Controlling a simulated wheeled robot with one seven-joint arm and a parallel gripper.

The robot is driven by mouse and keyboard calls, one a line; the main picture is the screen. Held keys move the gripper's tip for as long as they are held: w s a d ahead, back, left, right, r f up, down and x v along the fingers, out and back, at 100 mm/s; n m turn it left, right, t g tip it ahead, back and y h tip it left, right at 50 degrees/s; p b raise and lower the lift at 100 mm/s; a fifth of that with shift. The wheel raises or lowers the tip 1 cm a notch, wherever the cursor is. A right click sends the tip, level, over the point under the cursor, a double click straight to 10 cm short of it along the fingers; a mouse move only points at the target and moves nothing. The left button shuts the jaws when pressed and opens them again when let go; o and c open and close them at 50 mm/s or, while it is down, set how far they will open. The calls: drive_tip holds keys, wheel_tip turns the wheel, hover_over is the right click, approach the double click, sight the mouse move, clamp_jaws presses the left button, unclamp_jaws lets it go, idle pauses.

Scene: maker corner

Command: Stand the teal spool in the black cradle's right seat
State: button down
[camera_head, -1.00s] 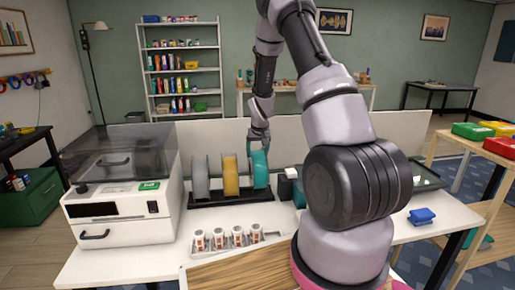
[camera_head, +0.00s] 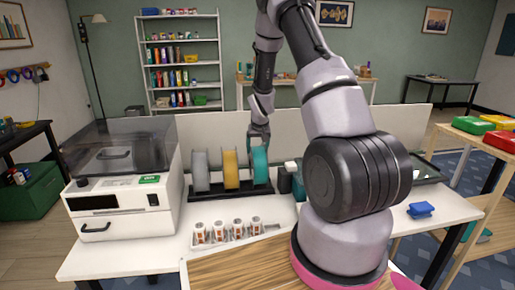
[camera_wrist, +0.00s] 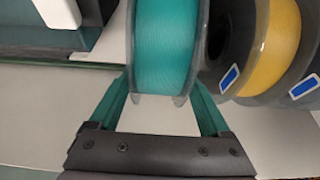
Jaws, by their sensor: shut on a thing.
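The teal spool (camera_head: 261,166) is upright at the right end of the black cradle (camera_head: 222,211), in line with its right seat. Whether its lower rim touches the seat is too small to tell. My gripper (camera_head: 259,145) comes down from above and is shut on the spool's upper part. In the wrist view the teal spool (camera_wrist: 166,52) is between the two green fingers of my gripper (camera_wrist: 164,88). A yellow spool (camera_head: 231,169) and a grey spool (camera_head: 201,171) stand in the cradle to its left. The yellow spool (camera_wrist: 262,50) is close beside it in the wrist view.
A white machine with a clear lid (camera_head: 120,190) stands left of the cradle. A tray of small white-and-red items (camera_head: 228,233) is in front. A dark container (camera_head: 284,181) stands just right of the teal spool. A blue object (camera_head: 420,210) lies at the table's right.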

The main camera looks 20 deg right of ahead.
drive_tip(key=shift+f, duration=0.15)
drive_tip(key=shift+c, duration=0.3)
unclamp_jaws()
drive_tip(key=shift+o, duration=0.3)
drive_tip(key=v, duration=1)
drive_tip(key=shift+s+d+r, duration=0.1)
drive_tip(key=shift+s+r, duration=0.05)
drive_tip(key=shift+r, duration=0.25)
